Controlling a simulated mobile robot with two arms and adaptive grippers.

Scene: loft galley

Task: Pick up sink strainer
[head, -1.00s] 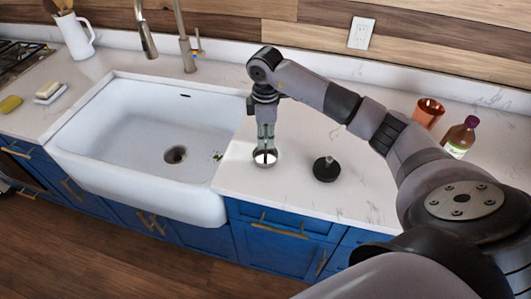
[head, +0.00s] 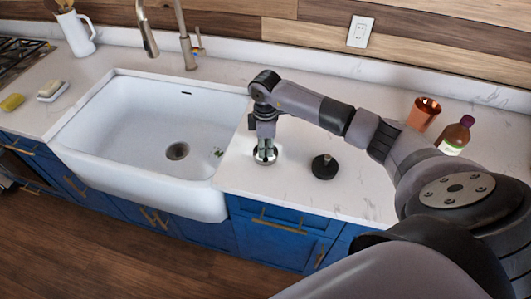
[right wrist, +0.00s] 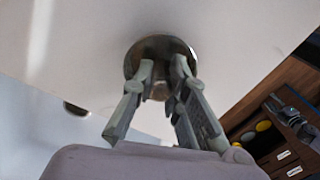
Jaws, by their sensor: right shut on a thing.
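The sink strainer (head: 262,158) is a small round metal cup on the white counter, just right of the sink. My right gripper (head: 265,149) points down over it, with its fingers shut on the strainer's middle. In the right wrist view the strainer (right wrist: 151,46) shows as a dark metal disc against the pale counter, with both fingertips of the right gripper (right wrist: 163,70) at its centre. I cannot tell any gap between strainer and counter. My left gripper is not in view.
The white sink (head: 130,125) with its drain (head: 177,151) lies to the left. A black knobbed stopper (head: 325,168) sits close on the right. A copper cup (head: 423,114) and a brown bottle (head: 456,135) stand farther right. The faucet (head: 184,40) rises behind the sink.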

